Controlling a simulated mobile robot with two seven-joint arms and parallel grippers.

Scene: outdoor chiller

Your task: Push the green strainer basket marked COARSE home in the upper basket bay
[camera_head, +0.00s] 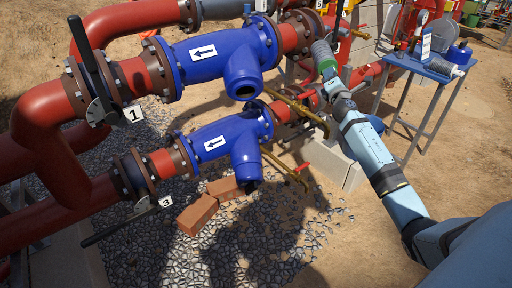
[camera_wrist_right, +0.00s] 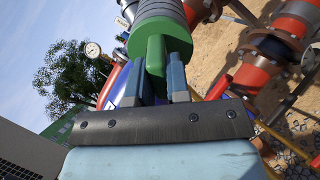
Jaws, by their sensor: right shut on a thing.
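The strainer basket (camera_head: 321,52) is a grey ribbed cylinder with a green end. It also shows in the wrist view (camera_wrist_right: 160,12), where its green handle (camera_wrist_right: 155,55) sits between my fingers. No COARSE marking is readable. My right gripper (camera_head: 332,80) is shut on the green handle and holds the basket up, apart from the strainer bodies, to the right of the upper one. The upper blue strainer body (camera_head: 212,55) has a white arrow label and a downward-angled branch with a dark open mouth, the upper basket bay (camera_head: 244,92). My left gripper is out of view.
A lower blue strainer body (camera_head: 226,137) sits below, with its own branch. Red pipes, black-handled valves (camera_head: 97,110) and brass-coloured rods (camera_head: 296,115) surround the bays. Bricks (camera_head: 197,214) lie on the gravel. A blue table (camera_head: 430,68) with instruments stands at the right.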

